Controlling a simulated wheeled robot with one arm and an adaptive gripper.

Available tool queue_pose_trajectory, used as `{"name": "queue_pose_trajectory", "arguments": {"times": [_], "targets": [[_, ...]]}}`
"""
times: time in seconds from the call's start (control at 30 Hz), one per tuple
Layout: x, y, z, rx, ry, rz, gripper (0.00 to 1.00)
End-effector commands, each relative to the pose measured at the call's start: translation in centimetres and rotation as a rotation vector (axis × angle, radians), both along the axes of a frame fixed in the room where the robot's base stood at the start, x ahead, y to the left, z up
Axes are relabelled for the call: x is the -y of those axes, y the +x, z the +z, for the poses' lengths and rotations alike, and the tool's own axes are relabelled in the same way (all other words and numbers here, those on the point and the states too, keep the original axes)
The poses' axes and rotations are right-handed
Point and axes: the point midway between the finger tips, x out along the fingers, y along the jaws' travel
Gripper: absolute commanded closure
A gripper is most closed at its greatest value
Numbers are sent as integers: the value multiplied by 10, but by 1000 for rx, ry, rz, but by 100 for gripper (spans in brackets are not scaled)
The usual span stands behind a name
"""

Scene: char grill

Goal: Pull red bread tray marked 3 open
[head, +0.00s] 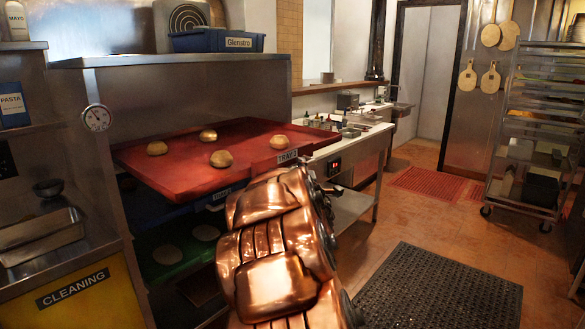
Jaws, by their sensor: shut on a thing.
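The red bread tray (190,178) marked "TRAY 3" lies level on the upper tier of the metal rack at left centre in the head view. It bears several round buns, and its front edge and label (287,157) stand out in front of the rack. My copper arm reaches up from the bottom centre to this front edge. My gripper (308,168) is at the edge near the label, shut on the tray. Its fingertips are mostly hidden by my own arm.
A green tray (172,272) with flat dough rounds sits below the red one. A steel counter (350,143) with bottles stands to the right. A wheeled rack (530,150) stands at far right. Floor around the black mat (440,290) is clear.

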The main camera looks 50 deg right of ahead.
Motion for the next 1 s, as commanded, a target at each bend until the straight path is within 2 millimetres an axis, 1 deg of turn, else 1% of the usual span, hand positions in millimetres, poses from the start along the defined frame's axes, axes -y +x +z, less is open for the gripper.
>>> {"name": "queue_pose_trajectory", "arguments": {"times": [0.17,0.47,0.5,0.7,1.0], "targets": [[0,-4,-2,-4,1,2,100],[0,-4,-2,-4,1,1,100],[0,-4,-2,-4,1,1,79],[0,-4,-1,-2,1,1,58],[-1,-4,-1,-1,0,2,57]]}}
